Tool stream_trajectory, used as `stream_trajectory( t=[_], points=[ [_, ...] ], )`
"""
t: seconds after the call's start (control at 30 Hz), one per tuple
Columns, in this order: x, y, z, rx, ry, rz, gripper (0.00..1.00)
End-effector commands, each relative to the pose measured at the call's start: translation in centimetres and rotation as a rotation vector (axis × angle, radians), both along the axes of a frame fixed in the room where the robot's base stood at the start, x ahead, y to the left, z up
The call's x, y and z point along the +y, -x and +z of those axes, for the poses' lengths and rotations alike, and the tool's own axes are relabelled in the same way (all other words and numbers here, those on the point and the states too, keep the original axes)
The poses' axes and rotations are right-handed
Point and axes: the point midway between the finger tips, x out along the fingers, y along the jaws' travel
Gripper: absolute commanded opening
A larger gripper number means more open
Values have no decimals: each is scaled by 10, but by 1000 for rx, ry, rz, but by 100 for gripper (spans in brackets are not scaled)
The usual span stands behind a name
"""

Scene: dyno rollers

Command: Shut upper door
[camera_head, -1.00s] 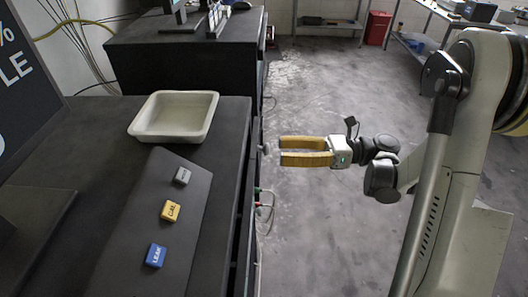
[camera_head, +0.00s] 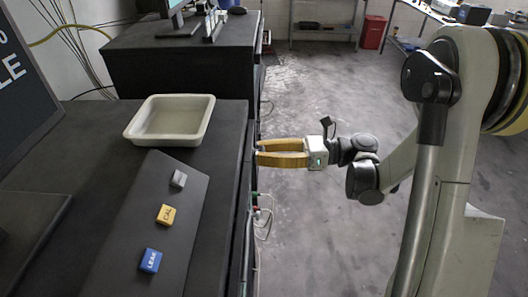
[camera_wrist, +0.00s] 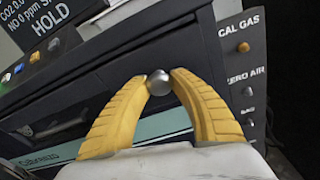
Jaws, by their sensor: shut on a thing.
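My gripper (camera_head: 258,153) reaches the side of the black cabinet just below the counter edge. In the wrist view its two yellow fingers (camera_wrist: 158,82) are bowed and closed around a round silver knob (camera_wrist: 159,84). The knob sits in front of a dark front panel (camera_wrist: 95,75), which seems to be the upper door. A teal strip (camera_wrist: 130,132) with partly hidden lettering runs below it. From these views I cannot tell whether the door stands slightly ajar or flush.
The counter holds a white tray (camera_head: 134,134) and a sloped panel with grey, yellow and blue blocks (camera_head: 150,260). A side panel labelled CAL GAS and ZERO AIR (camera_wrist: 240,70) stands right of the knob. Cables (camera_head: 263,217) hang beside the cabinet.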

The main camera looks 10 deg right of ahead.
Motion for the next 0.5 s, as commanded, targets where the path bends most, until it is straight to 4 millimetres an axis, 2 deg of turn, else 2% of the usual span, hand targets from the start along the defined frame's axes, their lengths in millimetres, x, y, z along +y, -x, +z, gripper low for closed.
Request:
stream_trajectory(
  t=[0.13,0.43,0.47,0.5],
  points=[
    [18,-3,6,16,81,3,0],
    [19,-4,3,18,95,0,0],
    [19,-4,3,18,95,0,36],
    [19,-4,3,18,95,0,48]
  ],
)
